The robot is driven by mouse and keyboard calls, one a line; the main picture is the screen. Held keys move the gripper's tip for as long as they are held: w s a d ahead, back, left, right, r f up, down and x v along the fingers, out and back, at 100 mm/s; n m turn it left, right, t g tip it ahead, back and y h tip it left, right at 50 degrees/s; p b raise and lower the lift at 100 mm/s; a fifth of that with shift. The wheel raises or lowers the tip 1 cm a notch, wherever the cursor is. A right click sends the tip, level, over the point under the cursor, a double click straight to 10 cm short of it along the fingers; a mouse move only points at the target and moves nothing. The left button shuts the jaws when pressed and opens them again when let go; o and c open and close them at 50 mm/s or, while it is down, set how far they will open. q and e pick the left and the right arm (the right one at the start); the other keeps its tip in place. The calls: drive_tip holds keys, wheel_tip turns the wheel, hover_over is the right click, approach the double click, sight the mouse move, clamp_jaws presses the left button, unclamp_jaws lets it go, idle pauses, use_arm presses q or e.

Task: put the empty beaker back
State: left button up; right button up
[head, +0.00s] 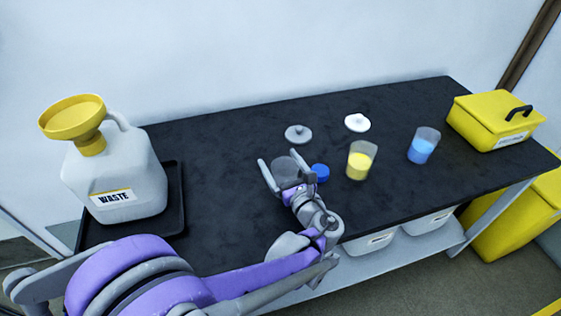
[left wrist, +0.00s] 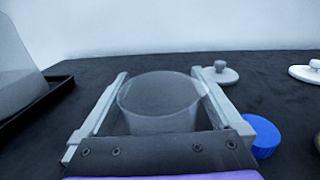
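The empty clear beaker (head: 284,166) is between the fingers of my left gripper (head: 278,158), over the front middle of the black table. In the left wrist view the beaker (left wrist: 160,105) is upright and looks empty. The fingers (left wrist: 160,80) lie along both its sides and appear to touch it. Its base is hidden by the gripper, so I cannot tell whether it rests on the table. My right gripper is not in view.
A blue cap (head: 321,172) lies close right of the gripper. Beyond are a beaker of yellow (head: 358,162), a beaker of blue (head: 422,148), a grey lid (head: 298,133) and a white lid (head: 357,122). A waste jug with funnel (head: 115,175) stands left; a yellow box (head: 492,122) stands right.

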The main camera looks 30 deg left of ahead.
sight(291, 179)
use_arm(q)
drive_tip(key=shift+r, duration=0.2)
drive_tip(key=p+v, duration=0.1)
drive_tip(key=v, duration=1.1)
drive_tip(key=shift+f, duration=0.1)
